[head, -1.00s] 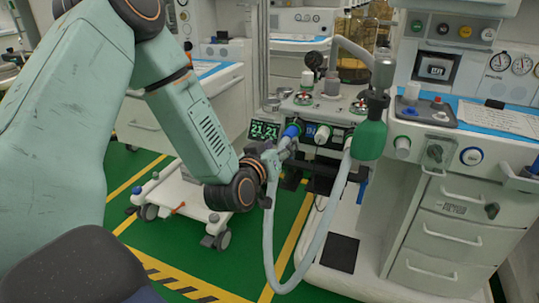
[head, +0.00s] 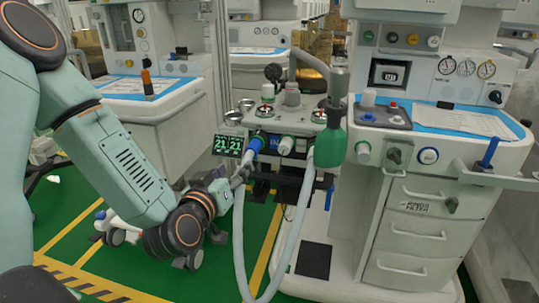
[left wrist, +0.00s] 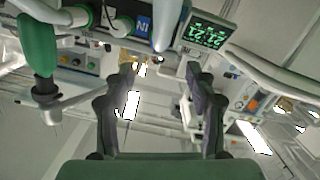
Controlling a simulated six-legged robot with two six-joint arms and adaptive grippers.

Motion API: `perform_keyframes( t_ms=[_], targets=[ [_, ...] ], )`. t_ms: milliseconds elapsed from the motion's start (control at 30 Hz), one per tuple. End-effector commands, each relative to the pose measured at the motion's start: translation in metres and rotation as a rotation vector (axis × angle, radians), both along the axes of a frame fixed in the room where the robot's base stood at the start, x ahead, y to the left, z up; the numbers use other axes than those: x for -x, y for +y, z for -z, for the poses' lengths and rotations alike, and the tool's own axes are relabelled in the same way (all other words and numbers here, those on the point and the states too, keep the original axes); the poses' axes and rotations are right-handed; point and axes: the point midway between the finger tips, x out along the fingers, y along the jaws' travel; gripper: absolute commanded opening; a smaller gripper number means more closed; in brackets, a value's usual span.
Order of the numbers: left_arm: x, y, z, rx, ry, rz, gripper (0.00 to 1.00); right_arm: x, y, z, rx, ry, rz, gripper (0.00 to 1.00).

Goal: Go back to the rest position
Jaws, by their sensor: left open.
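My left gripper (head: 236,178) is at the end of my left arm, low in front of the anaesthesia cart (head: 405,205). In the left wrist view its two dark fingers (left wrist: 163,72) stand apart with nothing clearly gripped. I cannot tell whether the fingers touch the hose. The green bag also shows in the left wrist view (left wrist: 37,45). My right gripper is not in view.
A small green display (head: 229,145) sits just above the gripper. A tray arm with a blue item (head: 488,153) juts out at right. Another cart with a blue-topped surface (head: 140,87) stands behind my arm. Green floor (head: 65,205) is open at lower left.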

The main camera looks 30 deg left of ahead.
Motion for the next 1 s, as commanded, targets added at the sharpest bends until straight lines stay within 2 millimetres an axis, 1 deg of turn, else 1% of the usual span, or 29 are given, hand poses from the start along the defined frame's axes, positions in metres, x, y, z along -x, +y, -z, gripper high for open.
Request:
perform_keyframes(
  t_ms=[167,267,367,433,467,567,600,667,700,767,800,867,900,967,1000],
  targets=[
    [0.000,0.000,0.000,0.004,0.001,0.000,0.56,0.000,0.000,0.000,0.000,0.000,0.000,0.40],
    [0.000,-0.004,0.009,0.038,0.033,0.014,0.56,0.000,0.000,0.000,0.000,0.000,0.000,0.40],
    [0.003,-0.012,0.027,0.095,0.114,0.035,0.56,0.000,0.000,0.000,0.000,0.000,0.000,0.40],
    [0.007,-0.022,0.044,0.132,0.194,0.063,0.56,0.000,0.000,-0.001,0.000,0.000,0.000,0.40],
    [0.011,-0.028,0.053,0.140,0.240,0.079,0.56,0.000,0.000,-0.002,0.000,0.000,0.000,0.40],
    [0.031,-0.048,0.087,0.163,0.412,0.126,0.56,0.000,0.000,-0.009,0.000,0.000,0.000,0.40],
    [0.041,-0.056,0.101,0.167,0.484,0.143,0.56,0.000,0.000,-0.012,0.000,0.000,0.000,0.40],
    [0.060,-0.067,0.122,0.169,0.597,0.166,0.56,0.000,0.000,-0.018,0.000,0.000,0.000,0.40],
    [0.076,-0.074,0.137,0.165,0.678,0.183,0.56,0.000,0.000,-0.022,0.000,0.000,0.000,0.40],
    [0.103,-0.084,0.157,0.158,0.805,0.204,0.56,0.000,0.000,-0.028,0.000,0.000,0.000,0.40],
    [0.124,-0.090,0.170,0.149,0.894,0.217,0.56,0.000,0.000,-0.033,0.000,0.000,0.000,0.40],
    [0.159,-0.097,0.188,0.128,1.027,0.239,0.56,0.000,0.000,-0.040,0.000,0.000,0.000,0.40],
    [0.182,-0.101,0.197,0.110,1.110,0.251,0.56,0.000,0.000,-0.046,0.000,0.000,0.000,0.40],
    [0.216,-0.106,0.208,0.077,1.220,0.274,0.56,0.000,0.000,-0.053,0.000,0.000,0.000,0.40],
    [0.236,-0.108,0.213,0.054,1.282,0.289,0.56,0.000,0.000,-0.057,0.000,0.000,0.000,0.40]
  ],
)
